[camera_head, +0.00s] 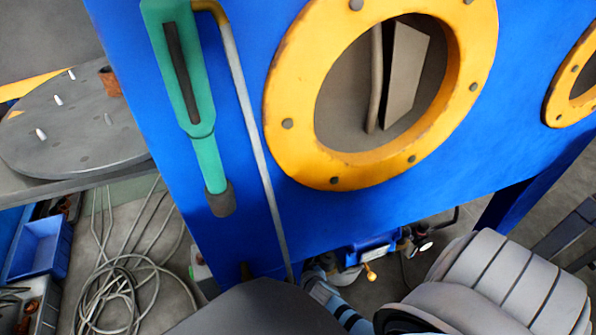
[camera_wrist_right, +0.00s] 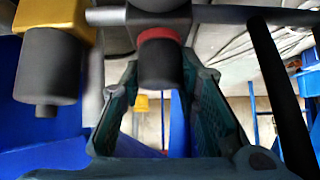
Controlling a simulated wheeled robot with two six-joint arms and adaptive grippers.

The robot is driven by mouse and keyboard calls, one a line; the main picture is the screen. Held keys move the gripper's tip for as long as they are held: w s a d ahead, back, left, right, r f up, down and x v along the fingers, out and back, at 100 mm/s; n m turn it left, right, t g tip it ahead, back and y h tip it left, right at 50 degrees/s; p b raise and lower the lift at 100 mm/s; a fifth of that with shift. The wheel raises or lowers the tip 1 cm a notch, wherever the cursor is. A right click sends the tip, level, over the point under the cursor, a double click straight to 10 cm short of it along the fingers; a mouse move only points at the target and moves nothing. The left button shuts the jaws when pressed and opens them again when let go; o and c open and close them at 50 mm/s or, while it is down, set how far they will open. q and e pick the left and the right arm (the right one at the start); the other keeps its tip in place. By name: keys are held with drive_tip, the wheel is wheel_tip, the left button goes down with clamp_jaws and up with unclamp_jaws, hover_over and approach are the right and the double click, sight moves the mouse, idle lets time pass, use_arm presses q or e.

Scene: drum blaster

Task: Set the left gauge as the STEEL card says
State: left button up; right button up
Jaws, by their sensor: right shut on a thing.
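In the right wrist view my right gripper (camera_wrist_right: 160,90) has its two ribbed fingers on either side of a dark knob (camera_wrist_right: 158,66) with a red band, and it is shut on this knob. The knob hangs from a dark fitting on a horizontal pipe. I cannot make out a gauge face or a STEEL card in either view. In the head view the right gripper's fingers cannot be made out, and my left gripper does not show.
A blue cabinet (camera_head: 240,120) fills the head view, with a yellow-ringed porthole (camera_head: 291,105) and a green-cased tool (camera_head: 180,70). A small blue unit (camera_head: 367,250) sits below it. Coiled cable (camera_head: 115,290) lies at left. A yellow block (camera_wrist_right: 60,14) with a dark cylinder (camera_wrist_right: 48,65) stands beside my right gripper.

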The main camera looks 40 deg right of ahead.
drive_tip(key=o, duration=1.2)
drive_tip(key=shift+s, duration=0.1)
drive_tip(key=v, duration=0.7)
drive_tip(key=shift+s+r, duration=0.1)
drive_tip(key=shift+r, duration=0.05)
